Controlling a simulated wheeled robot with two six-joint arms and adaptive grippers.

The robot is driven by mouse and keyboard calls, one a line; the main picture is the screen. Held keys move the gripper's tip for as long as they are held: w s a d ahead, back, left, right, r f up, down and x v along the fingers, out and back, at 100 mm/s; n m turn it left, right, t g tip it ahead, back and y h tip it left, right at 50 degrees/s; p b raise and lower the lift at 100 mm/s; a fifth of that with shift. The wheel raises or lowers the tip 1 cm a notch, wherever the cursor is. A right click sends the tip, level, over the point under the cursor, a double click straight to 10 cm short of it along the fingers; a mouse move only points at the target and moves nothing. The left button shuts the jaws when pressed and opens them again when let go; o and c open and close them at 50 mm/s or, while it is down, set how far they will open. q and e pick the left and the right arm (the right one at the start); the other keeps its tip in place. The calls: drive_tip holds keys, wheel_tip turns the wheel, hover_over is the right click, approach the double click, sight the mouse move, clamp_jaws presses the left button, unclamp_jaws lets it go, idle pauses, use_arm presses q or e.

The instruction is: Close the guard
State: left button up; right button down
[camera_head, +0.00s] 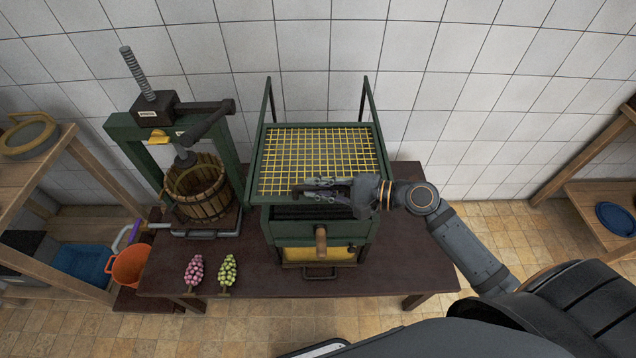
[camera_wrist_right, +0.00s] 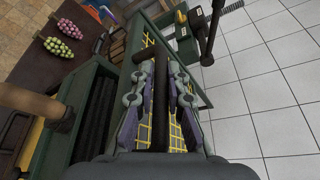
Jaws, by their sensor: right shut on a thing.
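The guard (camera_head: 315,155), a yellow wire mesh in a dark green frame, is on top of the green crusher (camera_head: 272,232). It is tilted up at the back, and the dark hopper inside (camera_head: 300,212) shows below its front edge. The mesh also shows in the right wrist view (camera_wrist_right: 147,42), with the open hopper (camera_wrist_right: 93,120) to its left. My right gripper (camera_head: 308,190) is at the guard's front edge, shut on a dark bar (camera_wrist_right: 160,110) that runs between its fingers. The gripper hides part of that edge. My left gripper is not in view.
A wooden basket press (camera_head: 200,190) stands left of the crusher. Pink grapes (camera_head: 194,270) and green grapes (camera_head: 228,270) lie on the dark table (camera_head: 390,277). The crusher's wooden crank handle (camera_head: 321,240) sticks out at the front. An orange bucket (camera_head: 128,266) is at the left.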

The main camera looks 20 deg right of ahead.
drive_tip(key=c, duration=1.3)
unclamp_jaws()
drive_tip(key=shift+s+f, duration=0.1)
drive_tip(key=shift+c, duration=0.2)
wheel_tip(320, 180, up, 9)
drive_tip(key=shift+s+f, duration=0.1)
drive_tip(key=shift+s+r, duration=0.1)
drive_tip(key=shift+r, duration=0.55)
drive_tip(key=shift+w+a, duration=0.1)
drive_tip(key=shift+w, duration=0.1)
